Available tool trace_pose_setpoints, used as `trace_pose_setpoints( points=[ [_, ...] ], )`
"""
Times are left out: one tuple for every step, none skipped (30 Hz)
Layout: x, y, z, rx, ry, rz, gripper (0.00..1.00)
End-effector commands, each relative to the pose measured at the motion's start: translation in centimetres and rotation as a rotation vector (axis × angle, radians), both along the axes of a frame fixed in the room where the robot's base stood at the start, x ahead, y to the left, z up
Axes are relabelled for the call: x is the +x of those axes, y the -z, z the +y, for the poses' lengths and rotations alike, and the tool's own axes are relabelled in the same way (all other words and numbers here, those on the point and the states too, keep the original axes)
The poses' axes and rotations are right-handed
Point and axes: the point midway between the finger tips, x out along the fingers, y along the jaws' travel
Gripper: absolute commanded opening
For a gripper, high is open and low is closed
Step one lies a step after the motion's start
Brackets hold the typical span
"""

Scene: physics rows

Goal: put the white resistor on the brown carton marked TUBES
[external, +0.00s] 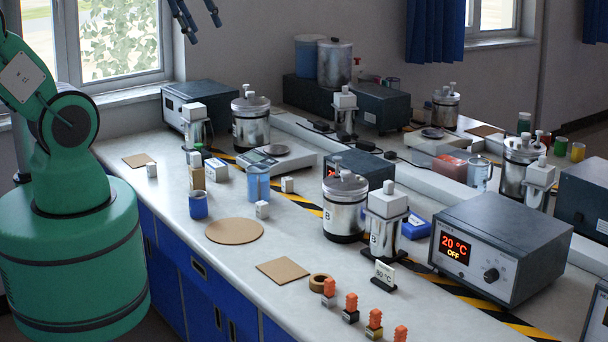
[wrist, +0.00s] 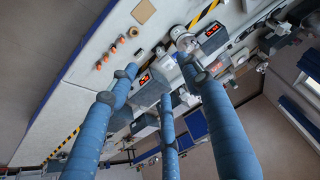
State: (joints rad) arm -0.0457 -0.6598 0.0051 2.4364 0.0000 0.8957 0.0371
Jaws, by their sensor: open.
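Several small white blocks stand about, one near the left brown square (external: 151,170), one by the round mat (external: 262,210), one farther right (external: 287,184). I cannot tell which is the white resistor.
A blue beaker (external: 257,183), a blue cup (external: 198,204) and metal vessels (external: 344,209) crowd the middle. A round brown mat (external: 234,231) and square mat (external: 283,270) lie flat in front. Several orange-topped parts (external: 351,307) line the front edge.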

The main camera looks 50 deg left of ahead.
Motion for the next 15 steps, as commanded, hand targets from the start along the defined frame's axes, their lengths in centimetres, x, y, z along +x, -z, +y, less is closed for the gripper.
trace_pose_setpoints(
  points=[
    [-1.0,0.2,-0.5,-0.004,0.006,-0.010,0.48],
    [-1.4,0.3,-0.7,-0.007,0.007,-0.013,0.48],
    [-1.9,0.5,-0.9,-0.009,0.009,-0.017,0.48],
    [-2.2,0.6,-1.1,-0.010,0.010,-0.020,0.48],
    [-2.5,0.7,-1.2,-0.011,0.011,-0.022,0.48],
    [-2.8,0.8,-1.3,-0.013,0.012,-0.025,0.48],
    [-3.0,0.9,-1.4,-0.014,0.012,-0.026,0.48],
    [-3.1,0.9,-1.4,-0.015,0.013,-0.027,0.48],
    [-3.2,1.0,-1.5,-0.016,0.013,-0.027,0.48],
    [-3.3,1.0,-1.5,-0.017,0.013,-0.027,0.48],
    [-3.3,1.1,-1.5,-0.017,0.013,-0.027,0.48],
    [-3.3,1.1,-1.5,-0.017,0.013,-0.028,0.48],
    [-3.3,1.1,-1.5,-0.017,0.013,-0.027,0.48],
    [-3.3,1.1,-1.5,-0.017,0.013,-0.027,0.48],
    [-3.3,1.1,-1.5,-0.017,0.013,-0.027,0.48]
  ],
)
